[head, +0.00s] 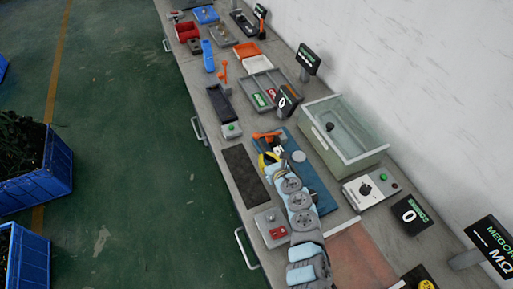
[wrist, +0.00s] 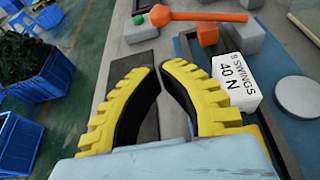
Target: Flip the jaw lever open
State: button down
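An orange lever (head: 267,135) with a round knob stands over the blue fixture plate (head: 312,172) in the head view. In the wrist view the lever (wrist: 205,16) lies across the top, its knob at the left end, beyond my fingertips and apart from them. My gripper (wrist: 157,68) has yellow fingers with black inner pads. Its tips are close together with a narrow gap and nothing between them. In the head view my gripper (head: 267,158) is just below the lever, and my arm covers part of the plate. I cannot tell the jaw's state.
A grey disc (wrist: 298,97) lies farther right. A dark mat (head: 243,174) is left of the plate, a clear-walled tank (head: 345,155) right. Another orange lever (head: 223,71) stands farther back.

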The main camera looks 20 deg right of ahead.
aim_at(268, 135)
jog(key=shift+d, duration=0.3)
jog(key=shift+w, duration=0.15)
jog(key=shift+b+x, duration=1.05)
jog(key=shift+x, duration=0.4)
jog(key=shift+w+f+b, duration=0.3)
jog(key=shift+w+b, duration=0.15)
jog(key=shift+w, duration=0.25)
jog(key=shift+w+f+b, duration=0.35)
jog(key=shift+w+b, duration=0.15)
jog(key=shift+w, duration=0.05)
jog(key=shift+b+x, duration=1.7)
jog(key=shift+x, duration=0.3)
jog(key=shift+w+a+r, duration=0.1)
jog(key=shift+a+r, duration=0.05)
jog(key=shift+r, duration=0.05)
